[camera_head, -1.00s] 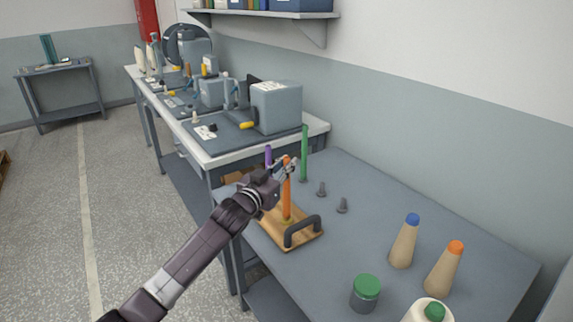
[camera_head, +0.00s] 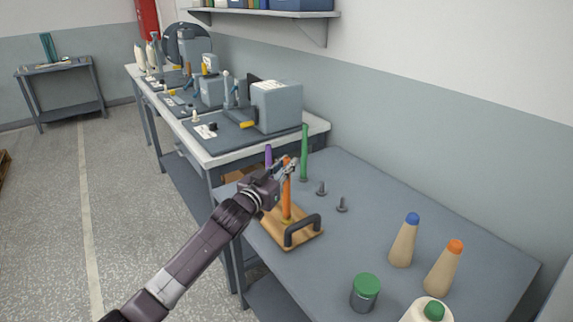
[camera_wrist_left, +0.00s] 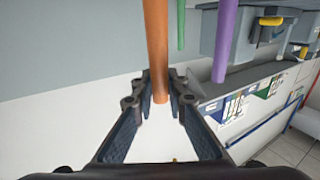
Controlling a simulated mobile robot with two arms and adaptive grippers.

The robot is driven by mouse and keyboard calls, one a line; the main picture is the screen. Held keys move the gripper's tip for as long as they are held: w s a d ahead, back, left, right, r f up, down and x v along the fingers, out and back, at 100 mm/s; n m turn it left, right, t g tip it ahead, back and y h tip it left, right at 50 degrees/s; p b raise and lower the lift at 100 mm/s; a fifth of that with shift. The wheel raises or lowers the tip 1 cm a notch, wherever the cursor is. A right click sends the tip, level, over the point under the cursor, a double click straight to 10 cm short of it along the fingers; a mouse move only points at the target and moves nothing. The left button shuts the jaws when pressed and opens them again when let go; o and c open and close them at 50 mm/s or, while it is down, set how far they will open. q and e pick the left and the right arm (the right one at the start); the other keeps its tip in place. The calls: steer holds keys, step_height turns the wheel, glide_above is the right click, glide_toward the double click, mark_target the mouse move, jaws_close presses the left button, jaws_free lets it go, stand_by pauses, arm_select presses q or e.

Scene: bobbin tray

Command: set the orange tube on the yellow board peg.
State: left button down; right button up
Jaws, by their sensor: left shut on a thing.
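The orange tube (camera_head: 287,196) stands upright above the wooden board (camera_head: 272,238). Its lower end is at the yellow peg (camera_head: 287,222); I cannot tell whether it is seated around the peg or just above it. My left gripper (camera_head: 287,168) is shut on the tube near its upper end. In the left wrist view the orange tube (camera_wrist_left: 157,45) runs between the two fingers (camera_wrist_left: 160,88). My right gripper is out of view.
A green tube (camera_head: 304,155) and a purple tube (camera_head: 268,156) stand behind the board. Two bare grey pegs (camera_head: 321,188) (camera_head: 342,205) are to its right. Blue-tipped (camera_head: 404,243) and orange-tipped (camera_head: 444,270) cones and a green-lidded jar (camera_head: 365,294) stand nearer. The table's right middle is clear.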

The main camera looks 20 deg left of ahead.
arm_select(q)
steer(key=shift+f, duration=0.6)
steer(key=c, duration=1.8)
jaws_free()
steer(key=shift+c, duration=0.2)
steer(key=s+a, duration=0.2)
steer(key=s, duration=0.9)
steer(key=shift+s+a, duration=0.15)
steer(key=shift+s, duration=0.25)
